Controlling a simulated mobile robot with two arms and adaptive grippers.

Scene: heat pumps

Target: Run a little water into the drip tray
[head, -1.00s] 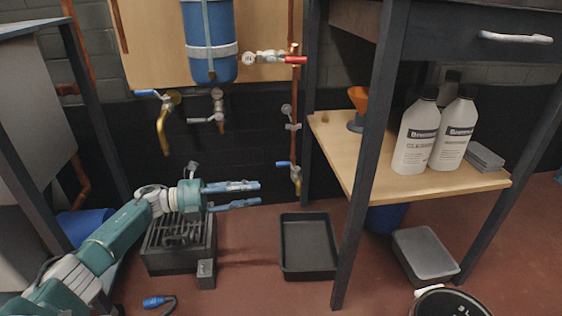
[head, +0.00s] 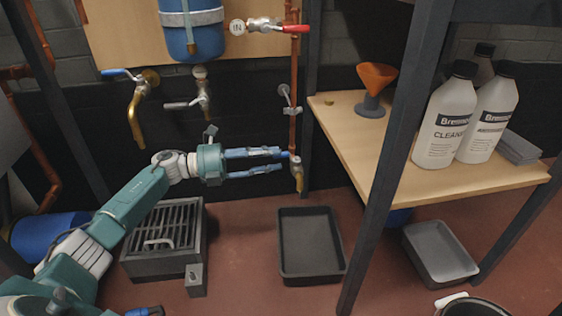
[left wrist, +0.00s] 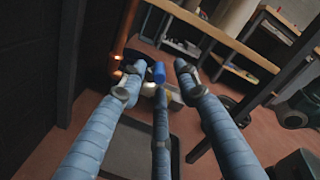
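The black drip tray (head: 310,245) lies on the red floor below a brass drain tap (head: 297,178) at the bottom of a copper pipe. I see no water in the tray. My left gripper (head: 280,160) points right at the tap, with its blue fingers spread just left of it. In the left wrist view, the tap's blue lever (left wrist: 158,72) shows between the spread fingertips (left wrist: 152,78). Whether a finger touches it I cannot tell. In the head view the fingers mostly hide the lever.
A brass tap with a blue lever (head: 138,105) and a second outlet (head: 200,90) are on the wall. A red-handled valve (head: 265,26) is above. A black grated drain box (head: 165,240) stands left of the tray. A wooden shelf (head: 440,185) with bottles is right.

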